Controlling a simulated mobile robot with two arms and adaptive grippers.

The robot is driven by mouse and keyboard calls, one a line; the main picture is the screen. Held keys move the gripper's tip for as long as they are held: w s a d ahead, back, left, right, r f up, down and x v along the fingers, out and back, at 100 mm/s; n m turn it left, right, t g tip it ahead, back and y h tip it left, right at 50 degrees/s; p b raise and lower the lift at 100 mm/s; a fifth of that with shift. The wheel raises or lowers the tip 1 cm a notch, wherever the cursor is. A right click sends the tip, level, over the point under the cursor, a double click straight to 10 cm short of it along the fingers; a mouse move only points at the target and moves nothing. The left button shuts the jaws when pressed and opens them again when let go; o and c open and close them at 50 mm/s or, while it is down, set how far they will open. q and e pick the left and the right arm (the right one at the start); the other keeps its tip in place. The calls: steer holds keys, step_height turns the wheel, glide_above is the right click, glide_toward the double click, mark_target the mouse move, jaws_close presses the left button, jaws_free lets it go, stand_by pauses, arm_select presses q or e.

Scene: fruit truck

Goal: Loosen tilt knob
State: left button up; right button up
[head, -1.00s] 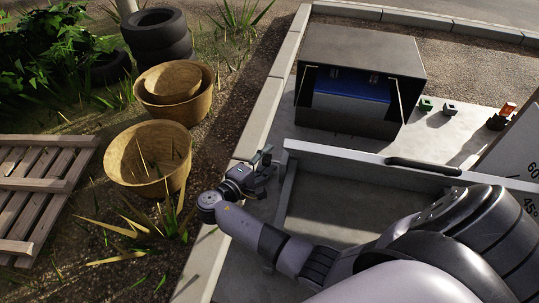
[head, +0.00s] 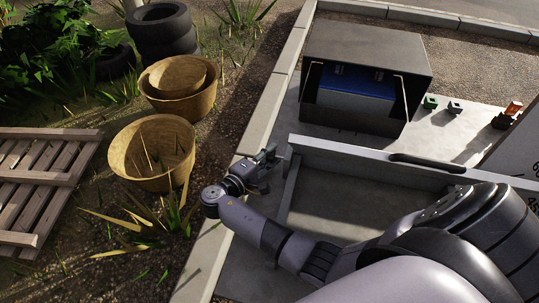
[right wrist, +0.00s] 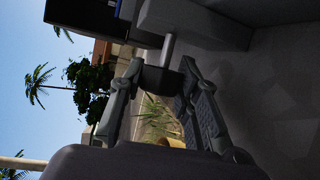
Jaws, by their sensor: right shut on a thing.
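My right gripper (head: 268,158) is at the left end of the grey tilting frame (head: 345,152) in the head view. In the right wrist view its two fingers (right wrist: 158,78) are shut on the tilt knob (right wrist: 160,76), a dark knob on a short pale shaft (right wrist: 168,48). The shaft comes out of a grey bar (right wrist: 195,22). The fingers hide part of the knob, and its threads cannot be seen. In the head view the knob is too small and covered to make out. My left gripper is not in view.
Woven baskets (head: 152,152), a wooden pallet (head: 45,180) and tyres (head: 158,30) are on the ground to the left, beyond a pale kerb (head: 262,120).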

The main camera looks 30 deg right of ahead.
steer(key=shift+r+p, duration=0.15)
steer(key=shift+p, duration=0.2)
steer(key=g+y+p, duration=0.1)
steer(key=p, duration=0.1)
steer(key=n+y+p, duration=0.1)
steer(key=y+p, duration=0.1)
steer(key=p, duration=0.1)
steer(key=g+y+p, duration=0.1)
steer(key=p, duration=0.2)
steer(key=shift+r+n+g, duration=0.25)
steer(key=shift+n+g, duration=0.05)
steer(key=shift+f+g+y+p, duration=0.15)
steer(key=shift+g+y+p, duration=0.15)
steer(key=shift+y+p, duration=0.6)
steer(key=shift+f+p, duration=0.1)
steer(key=shift+p, duration=0.3)
steer(key=o, duration=1.2)
steer(key=shift+c, duration=0.2)
